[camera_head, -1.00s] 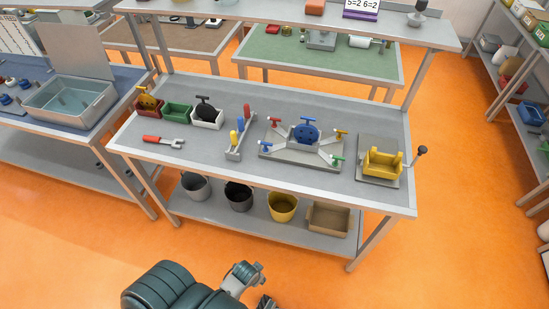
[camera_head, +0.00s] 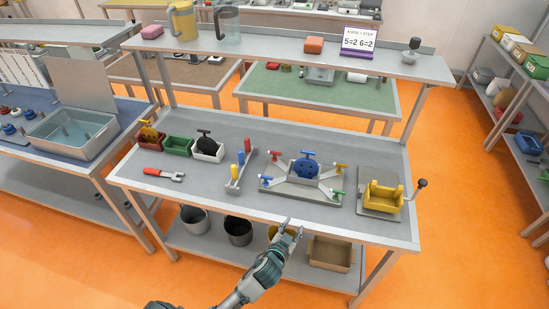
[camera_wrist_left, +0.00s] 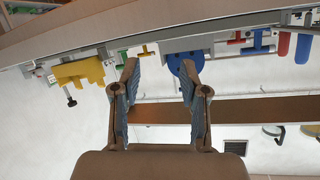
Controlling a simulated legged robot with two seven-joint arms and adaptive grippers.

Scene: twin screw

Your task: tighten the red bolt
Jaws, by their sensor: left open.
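A red T-handled bolt (camera_head: 277,161) stands at the back left of a grey fixture on the middle table. Blue (camera_head: 266,181), green (camera_head: 335,192) and yellow (camera_head: 342,167) T-handled bolts stand at the other corners, around a blue disc (camera_head: 305,168). The red bolt also shows in the left wrist view (camera_wrist_left: 235,39), right of the disc. My left gripper (camera_head: 289,231) is open and empty at the table's front edge, in front of the fixture and apart from it. Its spread fingers show in the left wrist view (camera_wrist_left: 160,82). My right gripper is not in view.
A yellow vise (camera_head: 384,196) with a crank stands right of the fixture. Coloured handles in a rack (camera_head: 238,171), a red wrench (camera_head: 163,174) and small bins (camera_head: 177,146) lie to the left. A shelf (camera_head: 270,58) runs above the back of the table.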

